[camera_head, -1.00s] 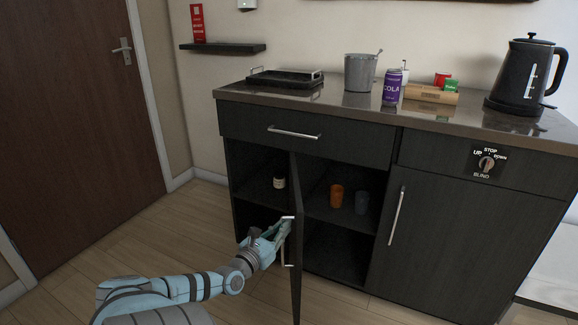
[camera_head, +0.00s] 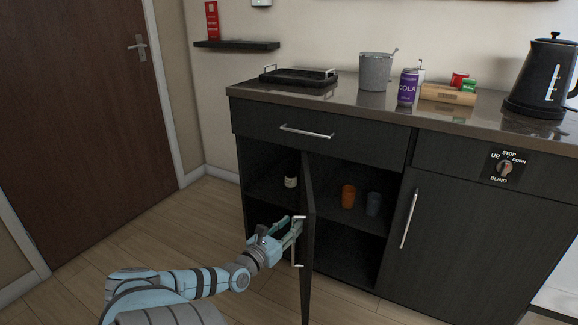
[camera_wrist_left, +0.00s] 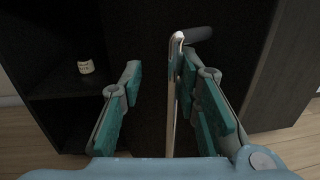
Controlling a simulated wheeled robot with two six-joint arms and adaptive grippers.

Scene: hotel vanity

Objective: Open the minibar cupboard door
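The dark minibar cupboard door (camera_head: 308,245) stands swung out from the cabinet, seen nearly edge-on in the head view. Its outer face and metal bar handle (camera_head: 299,241) are turned to the left. My left gripper (camera_head: 295,228) is at the upper part of this handle. In the left wrist view the handle (camera_wrist_left: 171,105) runs between the two open fingers (camera_wrist_left: 165,95). The bar is close to the right finger, with a clear gap to the left finger. Whether the right finger touches it I cannot tell. My right gripper is not in view.
The open cupboard shows a small bottle (camera_head: 290,181), an orange cup (camera_head: 348,196) and a grey cup (camera_head: 373,204) on the shelf. A closed door (camera_head: 450,240) is at the right. The counter holds a tray, bucket, cola can (camera_head: 408,88) and kettle (camera_head: 541,80). Floor at left is free.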

